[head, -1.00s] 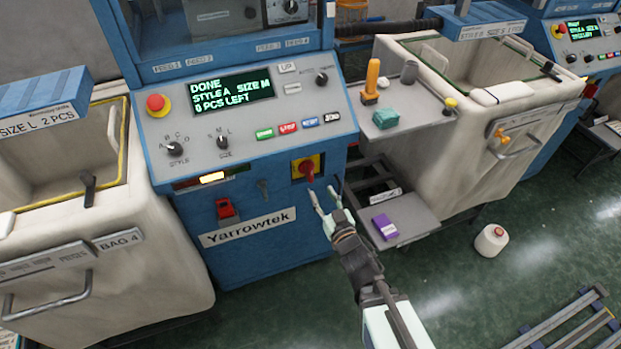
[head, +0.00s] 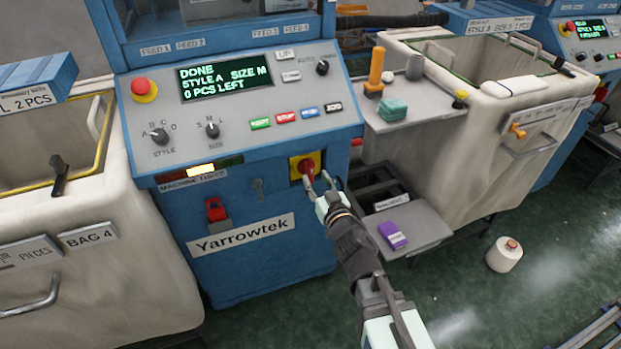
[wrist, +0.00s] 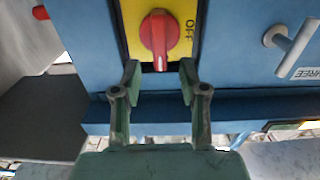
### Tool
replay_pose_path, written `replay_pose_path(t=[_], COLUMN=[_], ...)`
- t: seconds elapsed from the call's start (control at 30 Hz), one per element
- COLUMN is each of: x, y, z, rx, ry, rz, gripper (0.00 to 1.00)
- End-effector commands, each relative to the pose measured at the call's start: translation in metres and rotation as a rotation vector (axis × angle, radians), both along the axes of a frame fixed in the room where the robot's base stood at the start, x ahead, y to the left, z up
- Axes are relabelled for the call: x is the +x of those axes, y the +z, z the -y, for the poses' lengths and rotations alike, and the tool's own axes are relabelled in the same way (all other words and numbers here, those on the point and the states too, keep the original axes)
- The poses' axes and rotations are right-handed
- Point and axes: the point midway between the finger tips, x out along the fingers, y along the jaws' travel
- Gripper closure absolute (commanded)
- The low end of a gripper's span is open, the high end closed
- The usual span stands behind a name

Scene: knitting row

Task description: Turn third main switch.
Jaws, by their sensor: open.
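The main switch is a red rotary knob (head: 308,174) on a yellow plate (head: 296,165), low on the right of the blue machine front. In the wrist view the red knob (wrist: 159,34) stands upright, with its pointer end down. "OFF" is printed on the yellow plate (wrist: 188,15) to its right. My gripper (head: 324,184) is in front of the switch, its fingertips close to the knob. In the wrist view my gripper (wrist: 158,75) is open, its two fingers apart just below the knob. I cannot tell whether either finger touches it.
A grey T-shaped handle (wrist: 290,42) sticks out beside the switch. A red latch (head: 216,210) is left of it. A grey shelf (head: 425,230) with a purple box (head: 392,235) is to the right. Cloth bins stand either side, and a yarn cone (head: 504,254) is on the floor.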

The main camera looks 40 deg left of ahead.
Motion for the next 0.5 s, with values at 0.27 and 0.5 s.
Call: replay_pose_path(t=[0.27, 0.5], x=[0.023, 0.026], y=[0.001, 0.002], z=[-0.036, -0.043], rx=[0.001, 0.001], ry=[0.001, 0.001], rz=[-0.002, -0.001], gripper=[0.57, 0.57])
